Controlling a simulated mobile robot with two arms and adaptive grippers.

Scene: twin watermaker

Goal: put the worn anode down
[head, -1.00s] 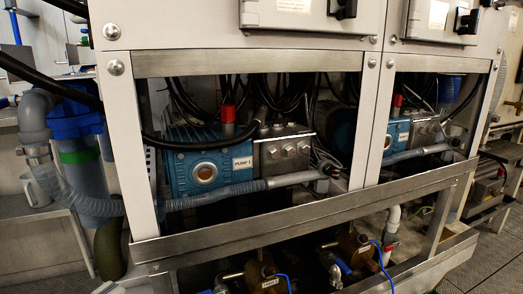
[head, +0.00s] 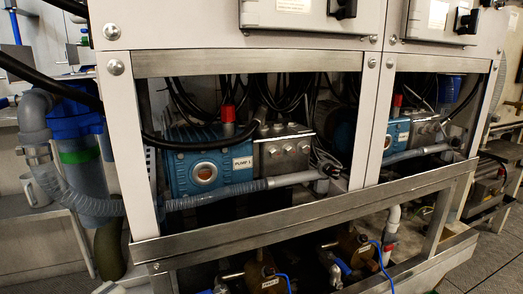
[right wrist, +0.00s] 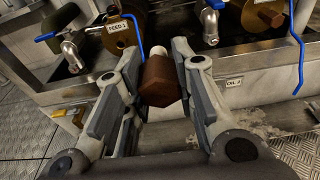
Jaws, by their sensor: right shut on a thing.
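The worn anode (right wrist: 160,80) shows in the right wrist view as a brown hexagonal block with a short pale end at the top. My right gripper (right wrist: 157,62) is shut on it, with one grey-padded finger on each side. The anode is held in front of the lower frame of the machine; I cannot tell how far it is above any surface. The right gripper and the anode do not show in the head view. My left gripper is in neither view.
Bronze bodies (right wrist: 118,36) and metal valves (right wrist: 72,50) with blue handles stand close beyond the gripper. A grey lower beam (right wrist: 265,87) runs behind it. Patterned metal floor (right wrist: 30,115) lies open at the left. In the head view, Pump 1 (head: 203,171) sits inside the frame.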

